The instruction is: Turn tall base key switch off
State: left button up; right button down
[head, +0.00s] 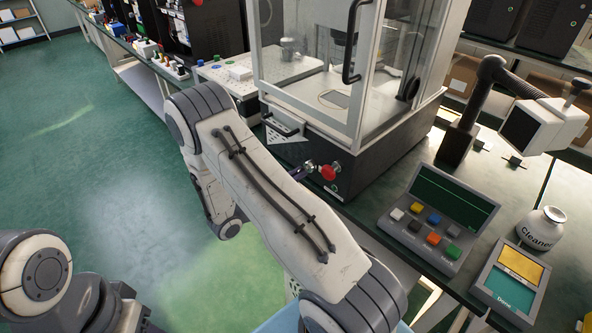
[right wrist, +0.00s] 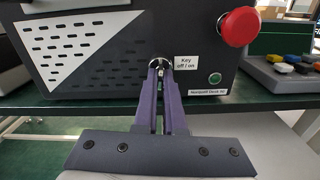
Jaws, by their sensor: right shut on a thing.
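The key switch (right wrist: 160,62) is a small round silver lock on the dark front of the tall base (right wrist: 120,75), beside a label reading "Key off / on". In the head view the key switch (head: 310,165) shows just left of the red button. My right gripper (right wrist: 160,74) has its purple fingers closed together on the key at the switch. In the head view this gripper (head: 301,172) is mostly hidden behind my right arm. The fingertips cover part of the key, so its exact angle cannot be told. My left gripper is out of sight; only left arm links show.
A red mushroom button (right wrist: 239,26) sticks out right of the key, above a small green button (right wrist: 215,78). The base carries a clear-walled cabinet (head: 340,70). A control panel (head: 438,215), a cleaner bottle (head: 540,230) and a monitor arm stand to the right.

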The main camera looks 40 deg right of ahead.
jog(key=shift+n+p, duration=0.3)
jog(key=shift+n, duration=0.4)
jog(key=shift+f, duration=0.1)
jog(key=c, duration=1)
grip_release()
jog(key=a+b, duration=0.1)
jog(key=a, duration=0.9)
jog(key=shift+s+a, duration=0.25)
jog(key=shift+s, duration=0.15)
